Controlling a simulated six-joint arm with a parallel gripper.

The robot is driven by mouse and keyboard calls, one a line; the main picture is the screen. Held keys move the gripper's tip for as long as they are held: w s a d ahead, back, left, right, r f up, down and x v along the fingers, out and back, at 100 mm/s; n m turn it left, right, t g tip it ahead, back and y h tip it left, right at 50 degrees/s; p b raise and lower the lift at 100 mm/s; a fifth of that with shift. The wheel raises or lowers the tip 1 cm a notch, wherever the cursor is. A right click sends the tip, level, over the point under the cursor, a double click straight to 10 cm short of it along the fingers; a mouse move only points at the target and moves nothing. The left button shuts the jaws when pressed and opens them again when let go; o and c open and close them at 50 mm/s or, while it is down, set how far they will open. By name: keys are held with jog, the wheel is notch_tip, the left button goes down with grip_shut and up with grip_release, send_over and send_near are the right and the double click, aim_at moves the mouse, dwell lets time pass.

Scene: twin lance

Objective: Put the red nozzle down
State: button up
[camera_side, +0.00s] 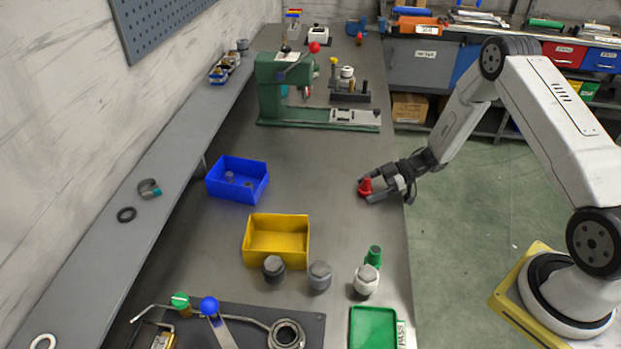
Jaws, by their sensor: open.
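The red nozzle (365,186) stands upright near the right edge of the grey workbench (330,215), right of the blue bin. My gripper (373,189) comes in low from the right, with its fingers on either side of the nozzle. The jaws are open. The nozzle's lower part is partly hidden by the fingers, so I cannot tell whether a finger touches it.
A blue bin (238,180) with small parts and a yellow bin (276,240) are at left. Several fittings, a green nozzle (373,256) and a green tray (373,328) are in front. A green machine (270,90) stands behind. Bench between is clear.

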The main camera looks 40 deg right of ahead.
jog(key=shift+d+r, duration=0.1)
jog(key=shift+v, duration=3.8)
jog(key=shift+s, duration=0.1)
